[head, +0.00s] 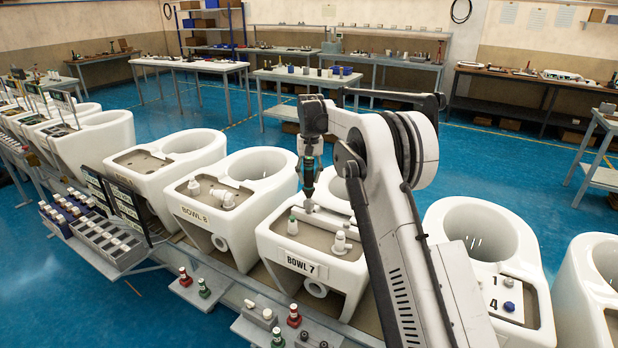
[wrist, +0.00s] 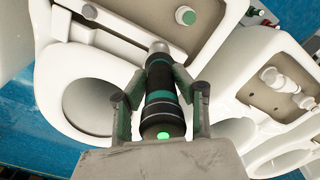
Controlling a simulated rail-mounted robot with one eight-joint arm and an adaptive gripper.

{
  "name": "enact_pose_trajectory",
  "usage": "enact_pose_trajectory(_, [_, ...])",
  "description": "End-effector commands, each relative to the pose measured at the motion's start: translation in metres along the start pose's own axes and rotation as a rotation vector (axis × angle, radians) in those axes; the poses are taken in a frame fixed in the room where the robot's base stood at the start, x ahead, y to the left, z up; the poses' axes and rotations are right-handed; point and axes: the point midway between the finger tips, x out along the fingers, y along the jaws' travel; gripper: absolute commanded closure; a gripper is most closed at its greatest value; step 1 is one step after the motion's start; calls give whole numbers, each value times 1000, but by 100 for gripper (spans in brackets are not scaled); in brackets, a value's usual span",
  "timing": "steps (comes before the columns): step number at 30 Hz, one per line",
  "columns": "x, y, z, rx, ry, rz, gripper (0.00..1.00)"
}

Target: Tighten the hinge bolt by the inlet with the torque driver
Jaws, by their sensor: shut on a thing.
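My gripper (head: 309,172) is above the deck of the bowl marked BOWL 7 (head: 283,246). Its fingers are shut on the torque driver (wrist: 163,98), a black tool with teal bands and a lit green spot on its end. In the wrist view the driver points away from my gripper toward a grey round knob (wrist: 160,47) at one end of a pale bar (wrist: 125,25) on the deck. I cannot tell whether the tip touches it. I cannot make out which part is the inlet.
BOWL 8 (head: 196,216) stands to the left, and a bowl with a numbered white plate (head: 499,292) to the right. Red and green bottles (head: 204,287) stand on low shelves in front. A grey parts rack (head: 105,245) is at left. Workbenches (head: 306,80) line the back.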

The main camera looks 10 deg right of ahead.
Motion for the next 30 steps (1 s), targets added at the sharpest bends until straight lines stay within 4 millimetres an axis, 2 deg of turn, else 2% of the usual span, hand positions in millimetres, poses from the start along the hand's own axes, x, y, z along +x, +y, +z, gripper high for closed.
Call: enact_pose_trajectory(30, [7,0,0,0,0,0,100])
